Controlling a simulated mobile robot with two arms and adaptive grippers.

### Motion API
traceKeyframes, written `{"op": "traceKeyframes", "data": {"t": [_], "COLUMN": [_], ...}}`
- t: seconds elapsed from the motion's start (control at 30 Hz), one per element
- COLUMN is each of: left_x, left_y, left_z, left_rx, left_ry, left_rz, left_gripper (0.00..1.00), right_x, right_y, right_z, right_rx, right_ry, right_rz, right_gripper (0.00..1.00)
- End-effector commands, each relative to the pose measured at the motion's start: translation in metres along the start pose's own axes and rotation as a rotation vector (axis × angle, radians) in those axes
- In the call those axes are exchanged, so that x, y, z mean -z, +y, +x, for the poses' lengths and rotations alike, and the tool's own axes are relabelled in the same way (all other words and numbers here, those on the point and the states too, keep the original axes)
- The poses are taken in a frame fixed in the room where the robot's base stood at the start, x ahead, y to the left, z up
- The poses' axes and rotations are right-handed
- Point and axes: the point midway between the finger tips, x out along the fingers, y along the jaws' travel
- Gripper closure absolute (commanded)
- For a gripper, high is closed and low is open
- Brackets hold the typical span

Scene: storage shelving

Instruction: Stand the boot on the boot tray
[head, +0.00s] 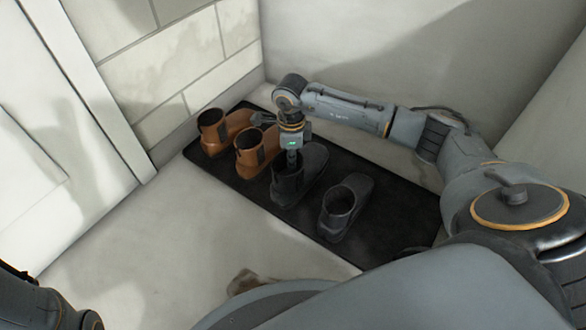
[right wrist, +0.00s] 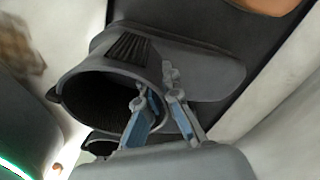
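The black boot tray (head: 395,215) lies on the floor against the back wall. A dark grey boot (head: 288,190) stands upright on it, toe toward the back right. My right gripper (head: 292,158) points down at this boot's opening. In the right wrist view, the fingers (right wrist: 162,100) straddle the rim of the boot (right wrist: 205,72), one inside the shaft and one outside. Whether they press on the wall is unclear. A second dark grey boot (head: 342,208) stands to its right on the tray. My left arm shows at the lower left corner, its gripper out of view.
Two brown boots, one at the left end (head: 218,133) and one beside it (head: 250,152), stand on the tray to the left of the dark pair. Walls close off the back and sides. A small brownish object (head: 248,282) lies on the floor in front. The floor left of it is clear.

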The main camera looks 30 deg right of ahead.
Motion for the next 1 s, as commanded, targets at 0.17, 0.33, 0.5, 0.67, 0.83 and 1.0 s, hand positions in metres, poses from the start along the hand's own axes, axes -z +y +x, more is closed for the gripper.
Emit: {"op": "traceKeyframes", "data": {"t": [0.17,0.33,0.5,0.67,0.83,1.0], "left_x": [0.007,0.009,0.009,0.009,0.009,0.009], "left_y": [0.004,0.006,0.005,0.006,0.006,0.006], "left_z": [-0.019,-0.027,-0.025,-0.026,-0.026,-0.026], "left_rx": [0.000,0.000,-0.001,-0.001,-0.001,-0.001], "left_ry": [0.001,0.000,0.001,0.001,0.001,0.001], "left_rz": [0.000,0.000,0.000,0.000,-0.001,0.000], "left_gripper": [0.60,0.60,0.60,0.60,0.60,0.60], "right_x": [0.000,0.000,0.000,0.000,0.000,0.000], "right_y": [0.000,-0.001,-0.001,-0.001,0.000,0.000], "right_z": [0.024,0.036,0.034,0.037,0.037,0.037], "right_rx": [0.000,0.002,0.002,0.001,0.000,0.000], "right_ry": [-0.001,-0.001,-0.001,0.000,0.000,0.000], "right_rz": [-0.001,-0.001,-0.002,-0.001,-0.002,-0.002], "right_gripper": [1.00,1.00,1.00,1.00,0.72,0.72]}}
